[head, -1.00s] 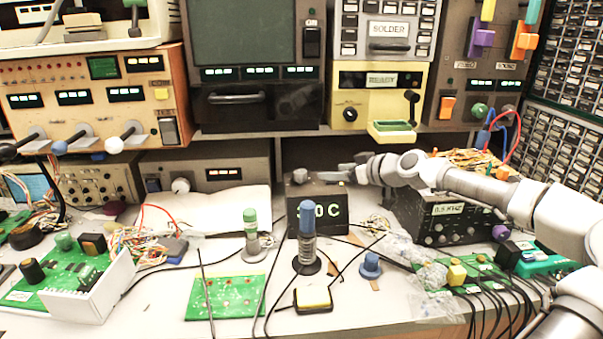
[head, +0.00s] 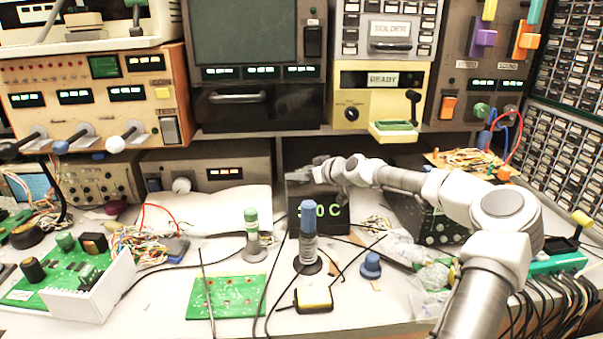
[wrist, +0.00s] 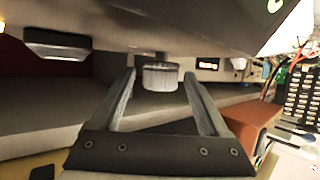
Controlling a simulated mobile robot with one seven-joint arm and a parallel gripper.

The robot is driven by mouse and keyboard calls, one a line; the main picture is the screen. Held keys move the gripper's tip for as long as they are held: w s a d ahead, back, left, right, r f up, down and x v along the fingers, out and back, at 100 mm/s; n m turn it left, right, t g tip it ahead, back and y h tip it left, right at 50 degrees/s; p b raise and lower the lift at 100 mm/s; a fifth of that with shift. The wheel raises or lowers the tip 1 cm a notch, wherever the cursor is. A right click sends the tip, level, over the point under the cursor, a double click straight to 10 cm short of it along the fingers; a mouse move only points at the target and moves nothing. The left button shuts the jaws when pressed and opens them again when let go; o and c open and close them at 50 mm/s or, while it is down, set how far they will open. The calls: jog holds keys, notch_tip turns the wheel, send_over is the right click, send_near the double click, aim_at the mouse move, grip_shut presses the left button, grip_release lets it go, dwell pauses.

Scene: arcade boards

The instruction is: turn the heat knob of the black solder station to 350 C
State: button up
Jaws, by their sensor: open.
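The black solder station (head: 340,222) sits on the bench at centre with a green lit display. The display ends in "0 C"; a blue-handled tool in front hides part of the reading. Part of the station (wrist: 280,20) shows at the upper right there.
A blue-handled tool (head: 308,238) stands upright just in front of the station. A green-topped tool (head: 252,235) and a blue knob-like piece (head: 371,265) stand nearby. A shelf of instruments (head: 270,135) overhangs behind. Loose cables cross the bench.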

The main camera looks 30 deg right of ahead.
jog(key=shift+w, duration=0.15)
grip_shut()
dwell(0.4)
